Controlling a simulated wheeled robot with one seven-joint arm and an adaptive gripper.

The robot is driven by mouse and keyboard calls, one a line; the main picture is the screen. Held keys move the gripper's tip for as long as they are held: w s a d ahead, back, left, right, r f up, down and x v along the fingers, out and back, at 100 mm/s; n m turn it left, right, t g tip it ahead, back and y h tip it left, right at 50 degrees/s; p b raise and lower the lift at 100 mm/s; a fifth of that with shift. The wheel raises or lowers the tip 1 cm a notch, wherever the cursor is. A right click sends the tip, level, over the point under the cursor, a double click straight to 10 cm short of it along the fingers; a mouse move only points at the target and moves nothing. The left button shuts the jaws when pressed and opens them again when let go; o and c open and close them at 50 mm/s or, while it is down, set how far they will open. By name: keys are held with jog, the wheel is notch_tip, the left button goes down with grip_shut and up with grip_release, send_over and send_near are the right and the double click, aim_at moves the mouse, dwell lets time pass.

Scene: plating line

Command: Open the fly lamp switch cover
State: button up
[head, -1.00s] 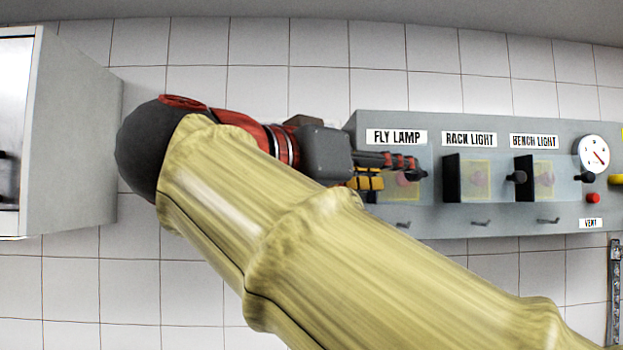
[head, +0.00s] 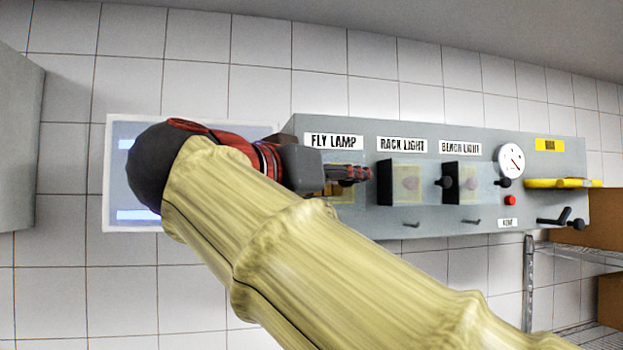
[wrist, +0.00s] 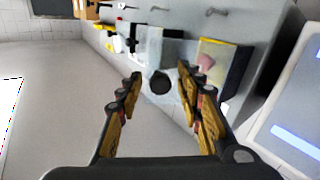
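The grey wall panel (head: 425,221) carries a FLY LAMP label (head: 334,142) at its left end. Below it, the yellowish fly lamp switch plate (head: 345,192) shows partly, mostly hidden by my gripper (head: 366,173). In the wrist view, my gripper (wrist: 159,80) is open, its two fingers apart. A round black knob (wrist: 160,83) shows between the fingertips, with a visible gap at each side. It appears to belong to the clear fly lamp cover. The yellowish plate (wrist: 213,63) is beyond the right finger. The cover looks closed, but its edges are hard to see.
To the right are the RACK LIGHT cover (head: 406,183) and BENCH LIGHT cover (head: 467,183), a gauge (head: 510,159), a red button (head: 510,200) and a yellow handle (head: 555,183). A white-framed lamp with blue tubes (head: 112,215) hangs left, partly behind my arm.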

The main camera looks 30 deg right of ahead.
jog(key=shift+c, duration=1.2)
grip_shut()
